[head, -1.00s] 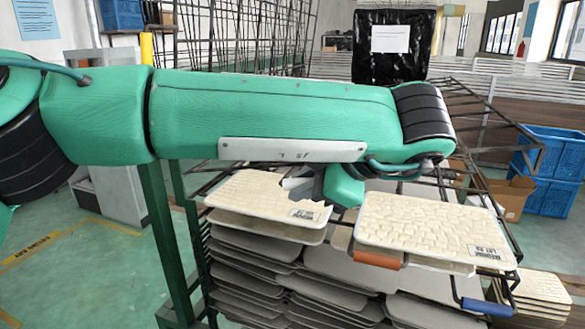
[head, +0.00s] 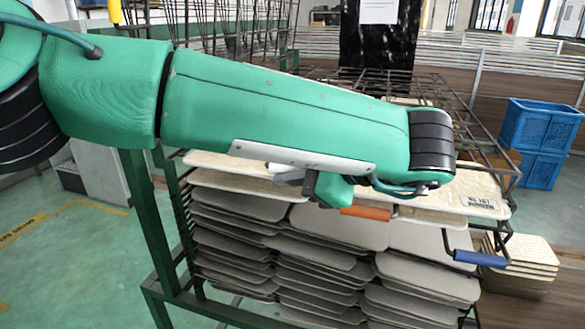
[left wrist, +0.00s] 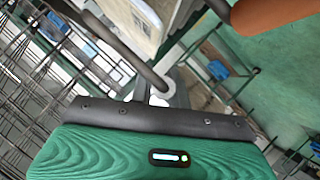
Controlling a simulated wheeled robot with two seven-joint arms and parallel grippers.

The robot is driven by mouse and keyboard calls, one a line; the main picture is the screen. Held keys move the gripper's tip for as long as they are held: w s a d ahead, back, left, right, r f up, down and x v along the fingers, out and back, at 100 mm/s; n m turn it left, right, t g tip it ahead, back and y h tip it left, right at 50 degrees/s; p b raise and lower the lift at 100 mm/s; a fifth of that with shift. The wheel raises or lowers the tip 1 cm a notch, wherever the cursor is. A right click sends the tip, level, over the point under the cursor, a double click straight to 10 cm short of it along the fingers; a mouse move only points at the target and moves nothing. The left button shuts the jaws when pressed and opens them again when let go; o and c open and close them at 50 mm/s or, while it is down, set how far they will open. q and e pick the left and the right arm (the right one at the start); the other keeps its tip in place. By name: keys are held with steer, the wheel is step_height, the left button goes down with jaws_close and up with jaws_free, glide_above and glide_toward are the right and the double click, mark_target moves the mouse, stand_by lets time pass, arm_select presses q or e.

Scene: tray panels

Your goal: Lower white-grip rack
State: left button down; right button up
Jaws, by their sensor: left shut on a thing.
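The rack (head: 170,255) is a green-framed wire stand holding several stacks of thin grey panels with cream panels on top. It has an orange grip (head: 366,212) and a blue grip (head: 480,258) on its near side. My left arm reaches across above the top panels, and my left gripper (head: 310,188) points down at the near edge, left of the orange grip. In the left wrist view a small white piece (left wrist: 172,78), seemingly the white grip, sits at the jaws, which are shut on it. The arm hides much of it in the head view. My right gripper is out of view.
Blue crates (head: 540,137) stand at the right. A smaller stack of cream panels (head: 525,258) lies right of the rack. A wire mesh frame (head: 235,25) rises behind my arm. Green floor (head: 70,265) is open at the left.

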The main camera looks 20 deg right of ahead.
arm_select(q)
steer(key=c, duration=1.6)
jaws_free()
steer(key=shift+s+f, duration=0.2)
steer(key=shift+f, duration=0.55)
steer(key=shift+o, duration=1.2)
steer(key=shift+w+r, duration=0.1)
steer(key=shift+w, duration=0.1)
steer(key=shift+s+r, duration=0.1)
steer(key=shift+r, duration=0.1)
